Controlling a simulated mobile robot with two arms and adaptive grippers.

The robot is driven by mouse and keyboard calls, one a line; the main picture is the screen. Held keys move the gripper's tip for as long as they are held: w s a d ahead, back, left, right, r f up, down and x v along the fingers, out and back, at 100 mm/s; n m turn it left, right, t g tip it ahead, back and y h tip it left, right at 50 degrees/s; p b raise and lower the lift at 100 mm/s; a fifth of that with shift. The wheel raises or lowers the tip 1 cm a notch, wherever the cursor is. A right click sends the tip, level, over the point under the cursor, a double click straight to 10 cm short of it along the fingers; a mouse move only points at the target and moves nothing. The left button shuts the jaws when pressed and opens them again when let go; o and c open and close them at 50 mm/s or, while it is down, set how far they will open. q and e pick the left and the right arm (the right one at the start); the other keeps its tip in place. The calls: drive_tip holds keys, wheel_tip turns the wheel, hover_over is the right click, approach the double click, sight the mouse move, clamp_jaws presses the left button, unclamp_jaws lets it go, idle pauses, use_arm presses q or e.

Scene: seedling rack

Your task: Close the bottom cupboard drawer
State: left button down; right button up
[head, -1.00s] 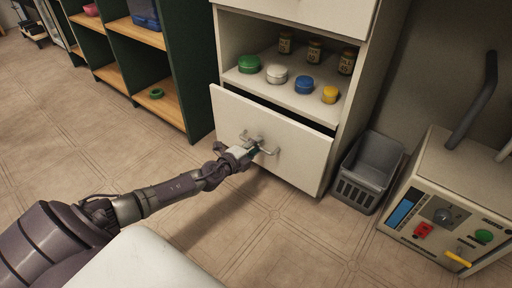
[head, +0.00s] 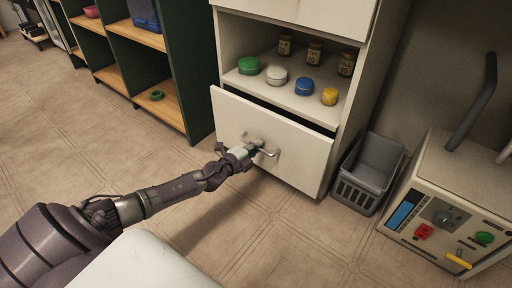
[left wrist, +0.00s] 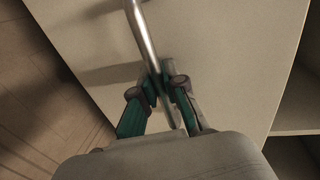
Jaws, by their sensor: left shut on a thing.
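The bottom cupboard drawer (head: 290,172) has a white front that stands a little way out from the cupboard (head: 355,100), with a dark gap along its top edge. It has a metal bar handle (head: 268,152). My left gripper (head: 252,148) is at this handle. In the left wrist view the green fingers of my left gripper (left wrist: 163,92) are shut around the metal bar (left wrist: 145,35), in front of the pale drawer front (left wrist: 225,60). My right gripper is not in view.
An open shelf above the drawer holds round tins, such as a green one (head: 249,66), and several jars (head: 314,52). A grey basket (head: 370,172) stands right of the drawer, beside a machine (head: 445,215). A green shelf unit (head: 185,60) stands left. The floor in front is clear.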

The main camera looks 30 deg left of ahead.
sight(264, 140)
use_arm(q)
drive_tip(key=w, duration=0.4)
drive_tip(key=shift+w+r+b, duration=0.1)
drive_tip(key=shift+b, duration=0.2)
drive_tip(key=c, duration=1.2)
unclamp_jaws()
drive_tip(key=shift+w+d, duration=0.15)
drive_tip(key=shift+d, duration=0.05)
drive_tip(key=v, duration=1.2)
drive_tip(key=shift+a, duration=0.1)
